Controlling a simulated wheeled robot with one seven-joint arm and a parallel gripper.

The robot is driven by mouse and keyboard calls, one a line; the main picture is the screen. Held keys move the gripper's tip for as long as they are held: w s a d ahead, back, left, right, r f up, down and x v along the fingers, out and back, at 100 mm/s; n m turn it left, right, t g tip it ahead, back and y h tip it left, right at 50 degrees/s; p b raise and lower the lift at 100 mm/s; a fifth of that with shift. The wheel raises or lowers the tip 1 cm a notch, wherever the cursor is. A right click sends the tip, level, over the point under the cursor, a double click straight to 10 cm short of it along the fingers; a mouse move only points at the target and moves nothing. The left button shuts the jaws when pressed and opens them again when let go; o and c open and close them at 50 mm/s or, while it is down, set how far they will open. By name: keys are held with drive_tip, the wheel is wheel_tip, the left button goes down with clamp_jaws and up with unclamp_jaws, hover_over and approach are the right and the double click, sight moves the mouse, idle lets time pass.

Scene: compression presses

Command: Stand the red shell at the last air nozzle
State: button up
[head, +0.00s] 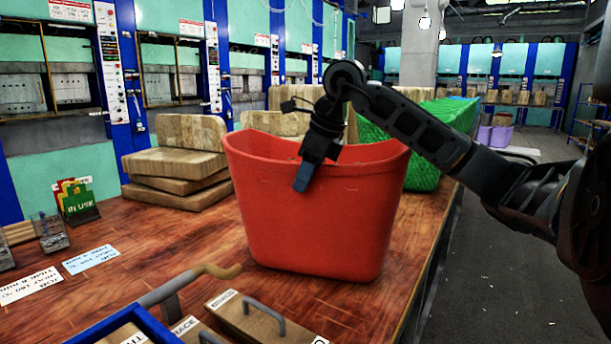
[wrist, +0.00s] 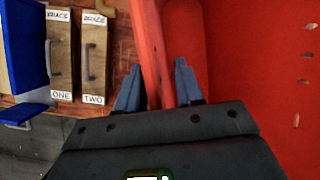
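The red shell (head: 315,220) is a large open-topped tub standing upright on the wooden table (head: 180,240), towards its right edge. In the wrist view its wall (wrist: 148,35) runs between my two fingers. My gripper (head: 303,175) points down over the shell's front rim, with one blue fingertip outside the wall. In the wrist view my gripper (wrist: 156,85) is open astride the rim, with narrow gaps beside the wall. A bent pipe with a tan tip (head: 217,271) is on the table left of the shell; I cannot tell whether it is an air nozzle.
Labelled wooden blocks with handles (head: 259,322) and a blue-edged tray (head: 120,325) are in front. Stacked tan blocks (head: 175,165) stand behind left, a green mesh-covered load (head: 430,150) behind right. A card holder (head: 78,203) and paper labels (head: 90,260) are at left.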

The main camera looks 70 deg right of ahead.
drive_tip(key=shift+r, duration=0.1)
drive_tip(key=v, duration=1.2)
drive_tip(key=shift+a, duration=0.1)
idle(1.2)
